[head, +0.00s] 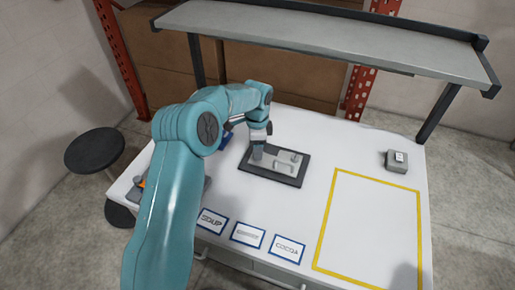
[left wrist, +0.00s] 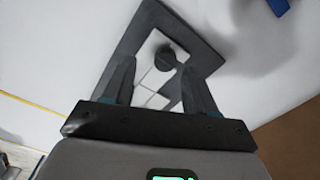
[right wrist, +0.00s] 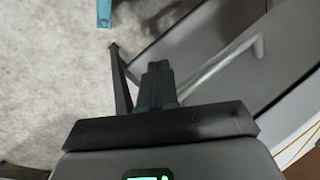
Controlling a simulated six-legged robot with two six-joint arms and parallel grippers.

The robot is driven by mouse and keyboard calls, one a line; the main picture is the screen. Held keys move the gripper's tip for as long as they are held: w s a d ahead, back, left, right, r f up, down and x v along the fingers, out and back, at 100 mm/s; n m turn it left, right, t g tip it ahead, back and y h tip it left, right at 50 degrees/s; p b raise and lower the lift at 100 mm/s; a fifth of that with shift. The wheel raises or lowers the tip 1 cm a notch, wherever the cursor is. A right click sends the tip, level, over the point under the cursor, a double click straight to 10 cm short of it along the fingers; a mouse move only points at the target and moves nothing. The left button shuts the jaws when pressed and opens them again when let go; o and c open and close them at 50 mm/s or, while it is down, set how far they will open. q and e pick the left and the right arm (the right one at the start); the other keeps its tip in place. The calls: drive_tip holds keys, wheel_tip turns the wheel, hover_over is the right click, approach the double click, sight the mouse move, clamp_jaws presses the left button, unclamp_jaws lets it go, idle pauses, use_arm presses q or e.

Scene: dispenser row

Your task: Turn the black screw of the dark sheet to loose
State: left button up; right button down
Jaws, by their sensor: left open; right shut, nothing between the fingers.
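The dark sheet (head: 300,180) lies on the white table, with lighter pale pieces on it. In the left wrist view the dark sheet (left wrist: 207,45) frames a pale plate (left wrist: 143,98). The black screw (left wrist: 166,58) shows as a round dark head on that plate. My left gripper (head: 257,154) is over the left part of the sheet. In its wrist view the open left fingers (left wrist: 158,66) lie to either side of the screw, near the tips; I cannot tell whether they touch it. My right gripper (right wrist: 158,66) is shut and empty, with speckled floor beyond it.
Cards marked SOUP (head: 211,221) and COCOA (head: 287,248), with another between them, lie along the front edge. A yellow outline (head: 321,235) encloses clear table at right. A small grey box (head: 397,167) stands behind it. A raised shelf (head: 320,40) spans the back.

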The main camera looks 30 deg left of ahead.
use_arm(q)
drive_tip(key=f, duration=0.2)
drive_tip(key=w+f, duration=0.1)
drive_tip(key=shift+a+f, duration=0.25)
drive_tip(key=shift+a, duration=0.15)
drive_tip(key=shift+s+d+r, duration=0.35)
drive_tip(key=shift+w+a+f, duration=0.25)
drive_tip(key=shift+f, duration=0.05)
drive_tip(key=c, duration=0.9)
clamp_jaws()
drive_tip(key=shift+d+r, duration=0.1)
drive_tip(key=shift+r, duration=0.05)
use_arm(e)
drive_tip(key=shift+w+a+r, duration=0.2)
drive_tip(key=shift+f, duration=0.1)
